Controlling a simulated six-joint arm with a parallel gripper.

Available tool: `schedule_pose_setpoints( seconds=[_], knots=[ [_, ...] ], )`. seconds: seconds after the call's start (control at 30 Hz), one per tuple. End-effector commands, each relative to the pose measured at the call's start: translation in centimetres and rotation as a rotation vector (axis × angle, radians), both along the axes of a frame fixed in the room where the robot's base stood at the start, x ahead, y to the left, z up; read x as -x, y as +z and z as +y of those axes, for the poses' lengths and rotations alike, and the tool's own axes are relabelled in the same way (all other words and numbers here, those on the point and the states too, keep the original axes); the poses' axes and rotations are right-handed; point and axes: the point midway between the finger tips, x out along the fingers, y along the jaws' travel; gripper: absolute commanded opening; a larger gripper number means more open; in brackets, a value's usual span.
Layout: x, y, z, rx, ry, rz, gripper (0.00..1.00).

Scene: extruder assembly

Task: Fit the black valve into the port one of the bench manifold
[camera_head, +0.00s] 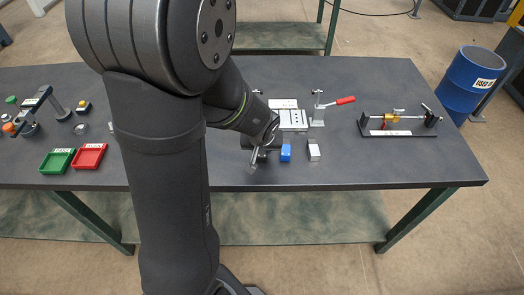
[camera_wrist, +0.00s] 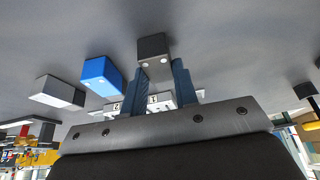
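The black valve (camera_wrist: 152,48) is a small block with pale dots on its near face. In the wrist view it shows at the fingertips of my gripper (camera_wrist: 160,68), with one finger on each side. The fingers stand apart, and a firm grip does not show. In the head view my gripper (camera_head: 256,162) is low over the bench, left of the blue block, and mostly hides the valve. The silver bench manifold (camera_head: 292,118) lies behind the blocks. In the wrist view its labelled plates (camera_wrist: 160,101) show partly behind the fingers.
A blue block (camera_head: 286,152) and a silver block (camera_head: 313,150) stand right of my gripper. A red-handled clamp (camera_head: 330,108) rises by the manifold. A fixture (camera_head: 398,124) stands farther right. Green (camera_head: 57,161) and red (camera_head: 88,157) trays lie left. The front right bench is clear.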

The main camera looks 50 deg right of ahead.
Motion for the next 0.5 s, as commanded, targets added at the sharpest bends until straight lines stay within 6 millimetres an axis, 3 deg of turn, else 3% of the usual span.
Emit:
schedule_pose_setpoints(
  seconds=[0.03, 0.1, 0.5],
  knots=[
    [0.0, 0.01, 0.0, 0.0, 0.0, 0.0, 0.15],
    [0.01, 0.01, 0.01, 0.0, 0.0, 0.0, 0.02],
    [-0.01, 0.55, -0.05, 0.003, 0.001, 0.0, 0.01]
  ],
)
